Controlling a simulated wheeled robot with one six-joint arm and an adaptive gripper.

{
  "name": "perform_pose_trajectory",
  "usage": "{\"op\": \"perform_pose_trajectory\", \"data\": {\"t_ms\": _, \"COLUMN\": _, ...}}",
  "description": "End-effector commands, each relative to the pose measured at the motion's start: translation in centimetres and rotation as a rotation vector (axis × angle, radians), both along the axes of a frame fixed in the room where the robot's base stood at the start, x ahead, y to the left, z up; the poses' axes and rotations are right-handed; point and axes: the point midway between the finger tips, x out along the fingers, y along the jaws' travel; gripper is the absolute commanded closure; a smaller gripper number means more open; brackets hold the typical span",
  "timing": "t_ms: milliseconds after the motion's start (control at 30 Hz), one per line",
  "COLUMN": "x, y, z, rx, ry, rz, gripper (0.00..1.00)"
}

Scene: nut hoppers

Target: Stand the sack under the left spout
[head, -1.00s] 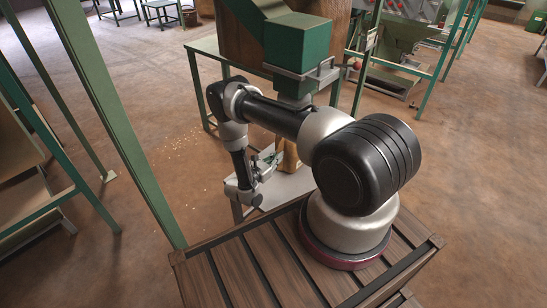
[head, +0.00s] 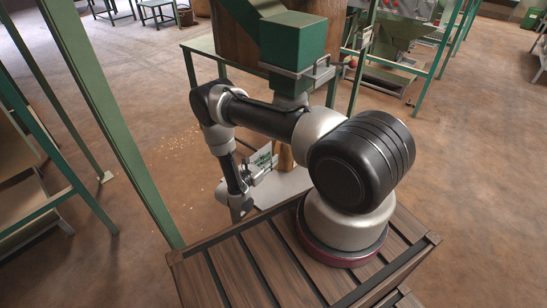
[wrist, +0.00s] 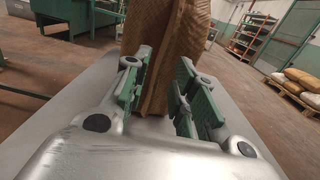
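A brown sack (wrist: 172,50) stands upright on a grey metal surface (wrist: 65,115) in the wrist view. In the head view only a narrow strip of the sack (head: 287,158) shows, partly hidden by my arm. My gripper (wrist: 162,95) is open, with green-padded fingers either side of a gap. The sack's near edge shows in and beyond the gap; I cannot tell whether the pads touch it. In the head view my gripper (head: 262,168) is just left of the sack. A green hopper box (head: 293,42) with a grey spout (head: 290,101) is above the sack in the picture.
A green frame post (head: 105,115) rises left of my arm. Another green hopper (head: 405,45) stands back right. Nut bits (head: 185,145) are scattered on the floor. The wrist view shows shelving (wrist: 250,35) and filled sacks on a pallet (wrist: 298,85) at right.

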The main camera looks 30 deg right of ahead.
Motion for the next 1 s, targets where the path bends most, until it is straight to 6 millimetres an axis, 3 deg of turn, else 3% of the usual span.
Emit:
{"op": "perform_pose_trajectory", "data": {"t_ms": 200, "x": -1.7, "y": 4.9, "z": 0.0, "rx": 0.000, "ry": 0.001, "rz": 0.006, "gripper": 0.73}}
{"op": "perform_pose_trajectory", "data": {"t_ms": 400, "x": -2.8, "y": 7.7, "z": 0.0, "rx": 0.000, "ry": 0.000, "rz": 0.003, "gripper": 0.73}}
{"op": "perform_pose_trajectory", "data": {"t_ms": 1000, "x": -3.2, "y": 8.3, "z": 0.0, "rx": 0.000, "ry": 0.001, "rz": -0.001, "gripper": 0.73}}
